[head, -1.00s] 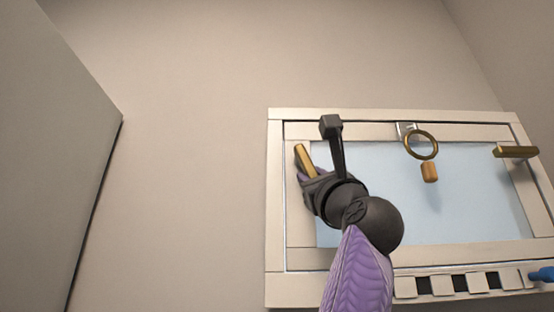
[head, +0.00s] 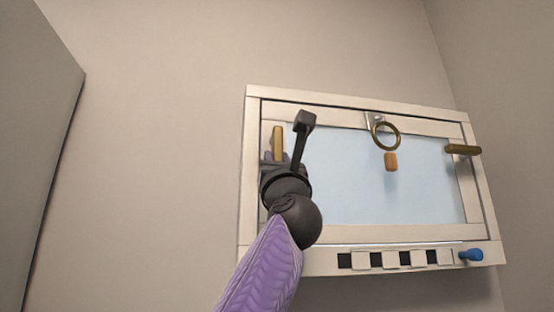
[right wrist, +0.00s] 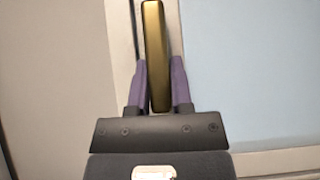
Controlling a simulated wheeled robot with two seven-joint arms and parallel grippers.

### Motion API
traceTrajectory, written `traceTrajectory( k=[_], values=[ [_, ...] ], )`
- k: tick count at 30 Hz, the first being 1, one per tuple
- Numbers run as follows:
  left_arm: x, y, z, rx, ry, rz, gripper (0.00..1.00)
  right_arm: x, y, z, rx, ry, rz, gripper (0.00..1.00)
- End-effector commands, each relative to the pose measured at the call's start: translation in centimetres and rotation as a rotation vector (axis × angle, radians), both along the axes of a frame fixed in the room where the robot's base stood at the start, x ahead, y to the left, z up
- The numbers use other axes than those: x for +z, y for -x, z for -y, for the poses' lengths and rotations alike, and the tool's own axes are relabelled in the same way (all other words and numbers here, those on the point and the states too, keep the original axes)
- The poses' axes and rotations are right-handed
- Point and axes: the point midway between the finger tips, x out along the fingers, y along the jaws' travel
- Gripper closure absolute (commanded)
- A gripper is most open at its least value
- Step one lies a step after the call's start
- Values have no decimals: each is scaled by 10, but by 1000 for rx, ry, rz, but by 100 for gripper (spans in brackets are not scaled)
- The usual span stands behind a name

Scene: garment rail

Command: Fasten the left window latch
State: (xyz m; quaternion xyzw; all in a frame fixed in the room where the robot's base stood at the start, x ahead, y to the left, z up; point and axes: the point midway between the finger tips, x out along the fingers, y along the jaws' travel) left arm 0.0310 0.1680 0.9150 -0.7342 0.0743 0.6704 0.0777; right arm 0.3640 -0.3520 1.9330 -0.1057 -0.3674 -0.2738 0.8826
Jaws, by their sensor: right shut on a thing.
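The left window latch (head: 278,143) is a brass bar on the left side of the white window frame. In the head view it stands nearly upright. In the right wrist view the latch (right wrist: 155,50) runs up between the two purple fingers. My right gripper (head: 272,160) is shut on its lower part, and my own wrist hides part of the grip in the head view. The right gripper's fingers also show in the right wrist view (right wrist: 158,85). The right latch (head: 463,150) is a brass bar lying nearly level across the right side of the frame. My left gripper is not in view.
A brass ring (head: 385,136) with an orange-brown tag (head: 391,161) hangs at the window's top edge. A vent strip with dark slots (head: 405,258) and a blue knob (head: 470,255) runs along the bottom. A grey panel (head: 35,130) stands at the far left; bare wall lies between.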

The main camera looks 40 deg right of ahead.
Motion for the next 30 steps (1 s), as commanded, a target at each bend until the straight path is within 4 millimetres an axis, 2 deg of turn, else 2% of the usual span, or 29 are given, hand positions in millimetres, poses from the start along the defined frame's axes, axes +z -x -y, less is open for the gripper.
traceTrajectory(
  k=[6,7,12,21,30],
  values=[
    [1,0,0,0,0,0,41,3,3,-1,1,2,9,100],
    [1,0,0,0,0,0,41,3,3,-1,1,2,9,71],
    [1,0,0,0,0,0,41,2,2,-1,0,1,7,38],
    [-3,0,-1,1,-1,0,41,-2,3,-1,-1,1,5,38],
    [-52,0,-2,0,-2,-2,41,-50,37,-26,1,0,8,38]
  ],
)
